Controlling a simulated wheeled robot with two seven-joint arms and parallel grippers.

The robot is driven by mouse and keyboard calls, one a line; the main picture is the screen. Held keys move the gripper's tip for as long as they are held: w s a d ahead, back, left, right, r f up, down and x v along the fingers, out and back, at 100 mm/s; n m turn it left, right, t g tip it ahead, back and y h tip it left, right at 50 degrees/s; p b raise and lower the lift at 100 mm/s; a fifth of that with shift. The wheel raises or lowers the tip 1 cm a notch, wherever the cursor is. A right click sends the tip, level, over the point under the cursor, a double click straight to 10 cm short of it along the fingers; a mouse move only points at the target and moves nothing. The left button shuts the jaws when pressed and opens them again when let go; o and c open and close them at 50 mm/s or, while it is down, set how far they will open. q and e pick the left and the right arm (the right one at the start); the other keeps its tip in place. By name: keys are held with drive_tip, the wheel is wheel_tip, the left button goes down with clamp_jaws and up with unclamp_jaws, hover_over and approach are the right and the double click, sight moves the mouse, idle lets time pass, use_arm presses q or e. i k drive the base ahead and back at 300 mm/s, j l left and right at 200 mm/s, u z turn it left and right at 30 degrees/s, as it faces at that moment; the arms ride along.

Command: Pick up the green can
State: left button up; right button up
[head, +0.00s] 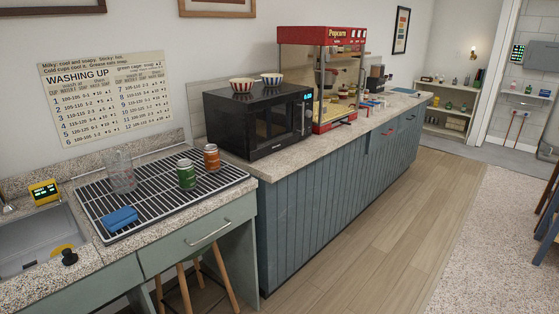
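A green can (186,174) with a pale lid stands upright on the black slatted drying rack (160,208) on the counter, left of the picture's middle. An orange-brown can (211,158) stands close to its right, a little farther back. A clear glass vessel (121,172) stands to its left on the same rack. A blue sponge (119,219) lies at the rack's front left. Neither of my grippers shows in the head view.
A sink (40,240) with a yellow device (44,192) behind it is at far left. A black microwave (260,120) with two bowls on top stands right of the rack, then a red popcorn machine (322,75). A stool (195,285) stands under the counter. The wooden floor (390,220) at right is clear.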

sight(185, 169)
drive_tip(key=i+l+z, duration=0.4)
drive_tip(key=i+z, duration=0.4)
drive_tip(key=i, duration=0.25)
drive_tip(key=i+u, duration=0.4)
drive_tip(key=i+l+u, duration=0.25)
drive_tip(key=i+u, duration=0.3)
drive_tip(key=u, duration=0.3)
drive_tip(key=i+l+u, duration=0.1)
drive_tip(key=u, duration=0.3)
drive_tip(key=i+l+u, duration=0.1)
drive_tip(key=u, duration=0.35)
drive_tip(key=i+l+u, duration=0.1)
drive_tip(key=u, duration=0.35)
drive_tip(key=l+u, duration=0.4)
drive_tip(key=i+u, duration=0.2)
drive_tip(key=u, duration=0.2)
drive_tip(key=i+l+u, duration=0.15)
drive_tip(key=u, duration=0.25)
drive_tip(key=i+l+u, duration=0.15)
drive_tip(key=u, duration=0.25)
drive_tip(key=i+l+u, duration=0.2)
drive_tip(key=u, duration=0.2)
drive_tip(key=i+l+u, duration=0.1)
drive_tip(key=l+u, duration=0.15)
drive_tip(key=u, duration=0.15)
